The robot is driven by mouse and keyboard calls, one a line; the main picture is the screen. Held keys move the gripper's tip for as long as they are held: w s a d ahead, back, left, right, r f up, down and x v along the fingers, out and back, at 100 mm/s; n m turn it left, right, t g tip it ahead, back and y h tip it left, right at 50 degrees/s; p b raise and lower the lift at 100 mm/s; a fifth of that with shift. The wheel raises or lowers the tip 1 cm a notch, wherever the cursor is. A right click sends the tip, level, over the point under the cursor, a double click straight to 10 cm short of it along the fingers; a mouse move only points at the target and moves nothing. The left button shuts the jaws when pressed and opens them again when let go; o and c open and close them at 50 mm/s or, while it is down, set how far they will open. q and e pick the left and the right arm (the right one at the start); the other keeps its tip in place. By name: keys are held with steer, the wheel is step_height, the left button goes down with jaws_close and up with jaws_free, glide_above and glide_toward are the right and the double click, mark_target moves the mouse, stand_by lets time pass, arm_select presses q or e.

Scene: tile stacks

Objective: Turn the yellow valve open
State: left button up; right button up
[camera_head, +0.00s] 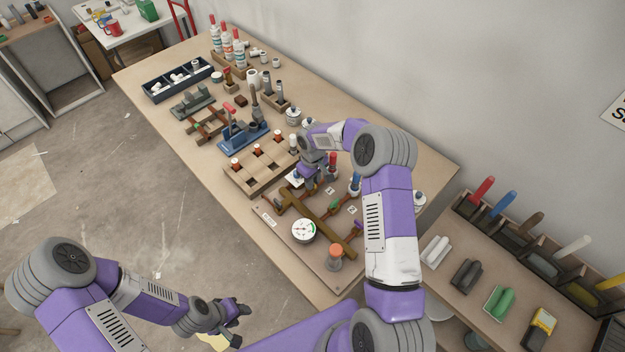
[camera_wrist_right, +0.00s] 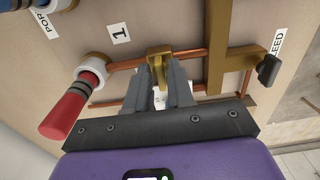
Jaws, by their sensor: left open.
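The yellow valve (camera_wrist_right: 158,58) sits on a copper pipe in the right wrist view, near the label "1". My right gripper (camera_wrist_right: 161,75) has its two fingers close on either side of the valve's yellow handle, which shows between the fingertips. In the head view my right gripper (camera_head: 308,178) is over the far left part of the pipe board (camera_head: 322,278), and my own arm hides the valve there. My left gripper (camera_head: 238,312) is open and empty, in front of the table and away from the board.
The board carries a white gauge (camera_head: 303,231), brass pipes, an orange knob (camera_head: 336,251) and a red-handled valve (camera_wrist_right: 78,103). A wooden block rack (camera_head: 262,165) and a blue vise (camera_head: 243,137) stand beyond.

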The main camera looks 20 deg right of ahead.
jaws_close()
steer(key=shift+n, duration=0.3)
steer(key=n+b, duration=0.1)
steer(key=n, duration=0.1)
steer(key=shift+n, duration=0.3)
steer(key=n, duration=0.4)
steer(key=shift+w+d+b, duration=0.1)
steer(key=shift+b, duration=0.25)
steer(key=n, duration=1)
steer(key=shift+w+n, duration=0.2)
steer(key=shift+n, duration=0.1)
